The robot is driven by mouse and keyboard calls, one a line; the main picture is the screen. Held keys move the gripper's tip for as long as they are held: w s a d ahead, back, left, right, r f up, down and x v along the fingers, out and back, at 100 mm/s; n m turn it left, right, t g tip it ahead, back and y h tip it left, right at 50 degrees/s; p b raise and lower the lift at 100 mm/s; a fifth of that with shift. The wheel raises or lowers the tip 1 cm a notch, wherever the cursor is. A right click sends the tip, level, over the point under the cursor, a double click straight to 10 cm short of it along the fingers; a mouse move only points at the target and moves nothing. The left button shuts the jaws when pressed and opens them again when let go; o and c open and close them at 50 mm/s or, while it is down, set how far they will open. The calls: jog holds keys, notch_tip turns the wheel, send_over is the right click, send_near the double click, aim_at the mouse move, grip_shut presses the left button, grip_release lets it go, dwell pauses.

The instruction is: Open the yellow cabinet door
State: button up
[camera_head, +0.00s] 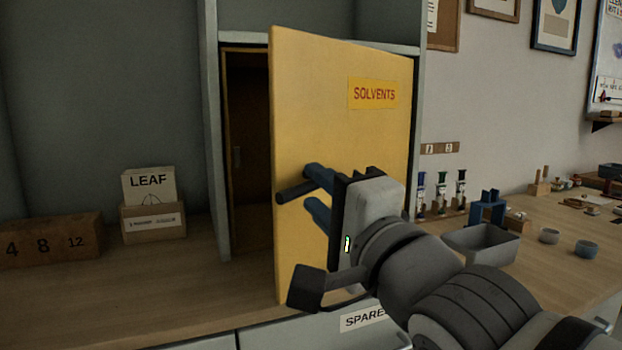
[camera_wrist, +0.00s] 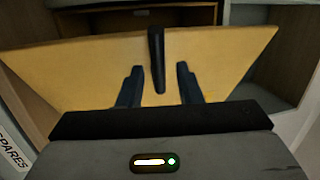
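The yellow cabinet door (camera_head: 330,120), labelled SOLVENTS, stands partly open. Its left edge is swung out from the frame, and the dark brown interior (camera_head: 245,140) shows behind it. A dark bar handle (camera_head: 292,192) sits on the door near that left edge. My gripper (camera_head: 309,186) is at the handle, with its blue fingers pointing at the door face. In the wrist view the handle (camera_wrist: 157,62) stands between the two fingers of my gripper (camera_wrist: 160,75), with a gap on each side. The fingers are open. Whether the fingertips touch the door is unclear.
The wooden counter (camera_head: 190,285) runs below the door. A LEAF card box (camera_head: 153,222) and a numbered wooden block (camera_head: 50,240) stand left of the cabinet. A grey bin (camera_head: 482,245) and small cups (camera_head: 587,249) are to the right. A SPARES drawer label (camera_head: 363,319) is below.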

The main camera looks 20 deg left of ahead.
jog(key=p+v, duration=0.1)
jog(key=v, duration=0.2)
jog(key=shift+s+d+r, duration=0.1)
jog(key=shift+s+d, duration=0.15)
jog(key=shift+d, duration=0.1)
jog(key=shift+s+d+f, duration=0.25)
jog(key=shift+s+d, duration=0.05)
jog(key=shift+d, duration=0.05)
